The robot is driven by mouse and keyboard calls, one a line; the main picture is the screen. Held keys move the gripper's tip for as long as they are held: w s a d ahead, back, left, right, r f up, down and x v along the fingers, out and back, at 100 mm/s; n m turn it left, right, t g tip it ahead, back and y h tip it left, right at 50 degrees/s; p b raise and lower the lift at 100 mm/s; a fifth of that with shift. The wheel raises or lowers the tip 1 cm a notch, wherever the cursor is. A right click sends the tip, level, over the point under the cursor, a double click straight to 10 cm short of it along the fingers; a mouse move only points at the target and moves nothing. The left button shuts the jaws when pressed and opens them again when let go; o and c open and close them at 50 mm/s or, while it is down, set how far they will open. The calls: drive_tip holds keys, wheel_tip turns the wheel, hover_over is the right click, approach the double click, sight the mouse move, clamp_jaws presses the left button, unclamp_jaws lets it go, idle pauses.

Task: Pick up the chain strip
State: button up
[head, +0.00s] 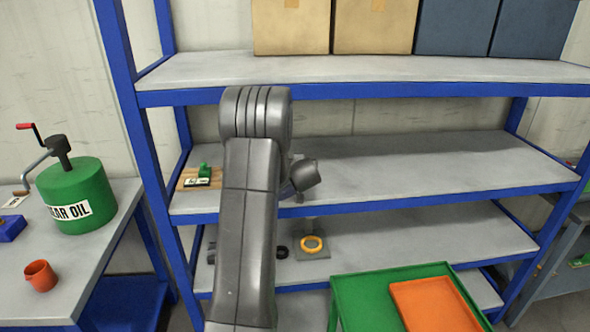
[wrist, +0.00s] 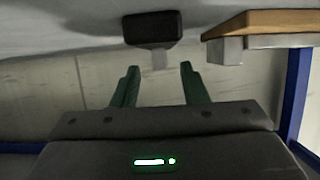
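I cannot make out a chain strip for certain in either view. In the wrist view a dark block (wrist: 153,28) with a pale tab lies beyond my fingertips, on the grey surface. Whether it is the chain strip I cannot tell. My gripper (wrist: 158,72) has two green fingers, spread apart with nothing between them. The fingers point toward the dark block and do not touch it. In the head view my arm covers part of the middle shelf and hides the dark block and the fingers.
A wooden board (head: 187,183) with a green piece (head: 204,170) lies left on the middle shelf (head: 420,165); the board also shows in the wrist view (wrist: 262,22). The lower shelf holds a yellow ring (head: 312,236) and a black ring (head: 282,252). The middle shelf's right side is clear.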

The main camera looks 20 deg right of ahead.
drive_tip(key=shift+w+d+f, duration=0.1)
drive_tip(key=shift+w+f, duration=0.1)
drive_tip(key=shift+w, duration=0.25)
clamp_jaws()
drive_tip(key=shift+r, duration=0.15)
